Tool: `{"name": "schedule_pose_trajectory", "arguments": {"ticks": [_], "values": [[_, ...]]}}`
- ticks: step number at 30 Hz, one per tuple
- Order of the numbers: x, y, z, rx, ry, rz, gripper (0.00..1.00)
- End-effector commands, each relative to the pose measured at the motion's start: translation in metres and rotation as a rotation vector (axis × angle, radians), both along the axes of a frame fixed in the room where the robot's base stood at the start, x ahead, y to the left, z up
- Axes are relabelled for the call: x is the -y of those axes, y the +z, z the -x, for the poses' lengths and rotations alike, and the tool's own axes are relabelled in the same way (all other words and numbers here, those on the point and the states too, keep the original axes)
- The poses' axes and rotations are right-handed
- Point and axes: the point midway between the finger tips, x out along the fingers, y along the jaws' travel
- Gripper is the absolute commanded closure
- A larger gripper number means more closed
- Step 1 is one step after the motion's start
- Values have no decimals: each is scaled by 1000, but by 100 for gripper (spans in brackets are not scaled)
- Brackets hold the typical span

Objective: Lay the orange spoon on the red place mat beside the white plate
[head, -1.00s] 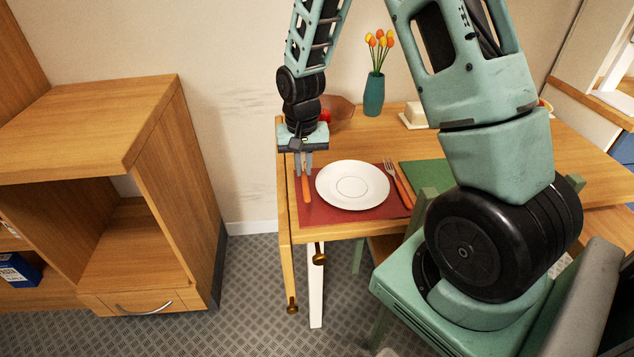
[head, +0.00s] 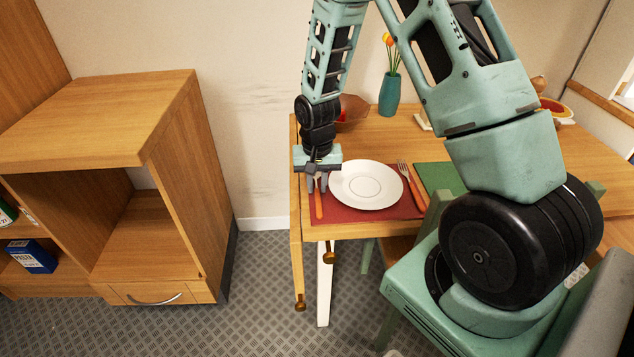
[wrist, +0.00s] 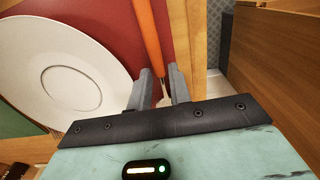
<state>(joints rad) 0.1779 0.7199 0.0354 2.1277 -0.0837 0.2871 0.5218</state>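The orange spoon (head: 319,206) lies on the red place mat (head: 388,212), left of the white plate (head: 365,185) and apart from it. Its orange handle (wrist: 149,38) also shows in the wrist view, running past the plate's rim (wrist: 110,62); its bowl is hidden under my gripper. My gripper (head: 317,187) points down over the mat's left side. In the wrist view its two fingers (wrist: 161,80) stand apart on either side of the spoon's thin neck, with a gap showing. It looks open around the spoon.
A fork with an orange handle (head: 411,184) lies right of the plate. A green mat (head: 438,178) is beyond it. A teal vase (head: 390,95) with tulips and a brown bowl (head: 352,108) stand behind. The table's left edge is close to my gripper.

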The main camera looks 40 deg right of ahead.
Motion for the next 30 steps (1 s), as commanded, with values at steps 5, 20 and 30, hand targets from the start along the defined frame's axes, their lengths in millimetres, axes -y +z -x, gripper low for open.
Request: {"name": "schedule_pose_trajectory", "arguments": {"ticks": [5,20,30], "values": [[0,0,0,0,0,0,81],[0,72,-1,7,0,1,81],[0,119,0,2,1,0,81]]}}
